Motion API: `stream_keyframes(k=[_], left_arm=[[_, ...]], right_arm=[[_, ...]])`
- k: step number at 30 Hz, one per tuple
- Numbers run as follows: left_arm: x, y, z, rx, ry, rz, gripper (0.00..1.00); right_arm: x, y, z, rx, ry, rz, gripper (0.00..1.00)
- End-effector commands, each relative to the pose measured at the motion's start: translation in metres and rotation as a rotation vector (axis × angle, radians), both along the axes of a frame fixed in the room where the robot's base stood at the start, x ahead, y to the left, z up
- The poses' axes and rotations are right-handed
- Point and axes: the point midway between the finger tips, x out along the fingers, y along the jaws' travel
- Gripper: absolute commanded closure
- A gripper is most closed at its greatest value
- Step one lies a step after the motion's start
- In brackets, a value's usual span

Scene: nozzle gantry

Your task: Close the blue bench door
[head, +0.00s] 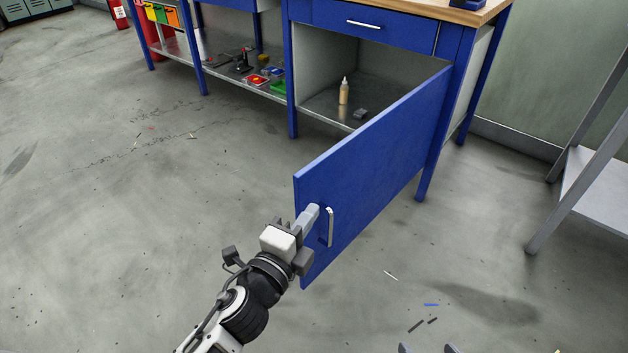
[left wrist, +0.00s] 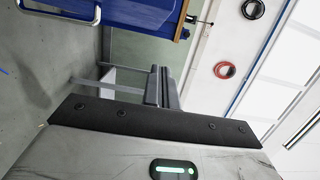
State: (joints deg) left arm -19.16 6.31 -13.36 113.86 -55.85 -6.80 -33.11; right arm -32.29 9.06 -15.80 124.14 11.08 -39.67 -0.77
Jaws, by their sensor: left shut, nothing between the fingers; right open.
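The blue bench door (head: 375,150) stands wide open, swung out from the right side of the bench's cupboard. Its silver bar handle (head: 329,227) is on the face turned toward me, near the free edge. My left gripper (head: 312,212) is shut and empty, just left of the handle at the free edge; I cannot tell whether it touches the door. In the left wrist view the left gripper's fingers (left wrist: 161,87) are together, and a blue panel (left wrist: 145,14) shows above them. My right gripper (head: 428,349) shows only its fingertips at the bottom edge, apart and empty.
The open cupboard holds a bottle (head: 344,91) and a small grey block (head: 361,113). A blue drawer (head: 375,22) is shut above it. A grey metal stand (head: 590,195) is at the right. The floor left of the door is clear apart from small scraps.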

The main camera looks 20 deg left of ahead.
Motion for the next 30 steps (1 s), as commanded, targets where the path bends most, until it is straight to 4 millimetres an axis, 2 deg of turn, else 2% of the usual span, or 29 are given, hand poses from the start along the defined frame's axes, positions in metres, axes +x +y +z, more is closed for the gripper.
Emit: stream_keyframes(k=[6, 11, 15, 18, 30], left_arm=[[0.048, -0.007, 0.002, 0.001, -0.003, 0.0, 1.0], [0.08, -0.012, 0.001, -0.002, -0.001, 0.001, 1.0], [0.087, 0.01, 0.001, 0.001, 0.002, 0.002, 1.0], [0.091, 0.019, 0.0, 0.0, 0.002, 0.001, 1.0], [0.093, 0.025, 0.0, -0.004, 0.003, 0.001, 1.0]], right_arm=[[0.0, -0.001, 0.004, -0.001, -0.006, -0.004, 0.34], [0.0, -0.001, 0.002, -0.001, -0.004, -0.003, 0.34], [0.0, -0.001, 0.003, -0.001, -0.006, -0.003, 0.34], [0.0, -0.001, 0.004, 0.0, -0.007, -0.003, 0.34], [0.0, -0.001, 0.004, -0.001, -0.008, -0.004, 0.34]])
